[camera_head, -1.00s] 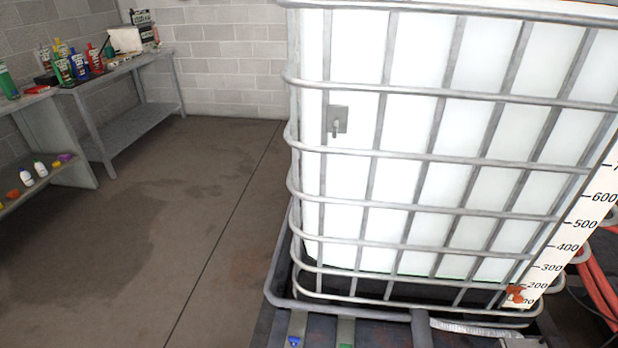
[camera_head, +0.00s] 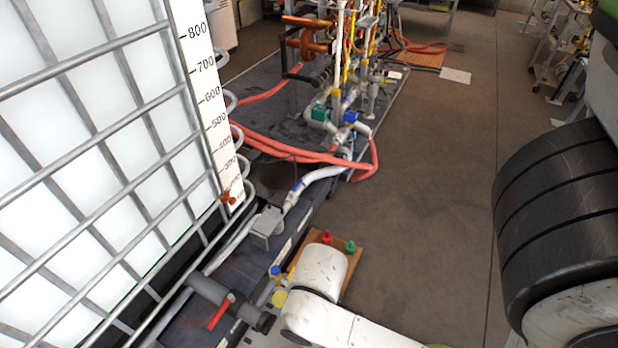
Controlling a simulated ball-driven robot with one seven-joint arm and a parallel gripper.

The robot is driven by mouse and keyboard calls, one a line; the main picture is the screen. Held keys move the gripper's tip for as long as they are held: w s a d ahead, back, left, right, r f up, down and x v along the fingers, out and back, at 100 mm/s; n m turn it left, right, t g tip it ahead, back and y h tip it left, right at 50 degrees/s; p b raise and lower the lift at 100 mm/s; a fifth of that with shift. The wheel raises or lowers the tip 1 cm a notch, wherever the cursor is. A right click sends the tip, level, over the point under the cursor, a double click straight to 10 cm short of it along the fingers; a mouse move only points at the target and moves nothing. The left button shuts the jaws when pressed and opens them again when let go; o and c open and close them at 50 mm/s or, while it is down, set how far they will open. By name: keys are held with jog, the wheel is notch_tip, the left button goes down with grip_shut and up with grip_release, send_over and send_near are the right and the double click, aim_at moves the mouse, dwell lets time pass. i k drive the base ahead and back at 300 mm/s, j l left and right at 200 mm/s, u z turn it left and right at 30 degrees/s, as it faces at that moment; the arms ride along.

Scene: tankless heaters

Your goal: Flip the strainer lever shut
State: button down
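A red lever (camera_head: 219,313) sits on a grey pipe fitting (camera_head: 207,289) at the bottom, beside the caged tank. It lies slanted across the fitting. I cannot tell whether this is the strainer lever. Small blue (camera_head: 275,270) and yellow (camera_head: 279,298) parts show just right of it, partly hidden by white links that look like my arm. The tank outlet has a small orange-red handle (camera_head: 228,198). My gripper's fingers cannot be made out in this view.
A white tank in a metal cage (camera_head: 95,165) fills the left. Red hoses (camera_head: 300,152) run to a pipe skid with blue (camera_head: 350,117) and green (camera_head: 319,113) valve parts. A brown board (camera_head: 352,268) lies at the bottom centre. Open floor (camera_head: 440,190) lies right of it.

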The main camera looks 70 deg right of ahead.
aim_at(297, 186)
jog(key=l+z, duration=0.25)
jog(key=z, duration=0.2)
jog(key=i+l+z, duration=0.15)
jog(key=z, duration=0.3)
jog(key=i+l+z, duration=0.15)
jog(key=z, duration=0.25)
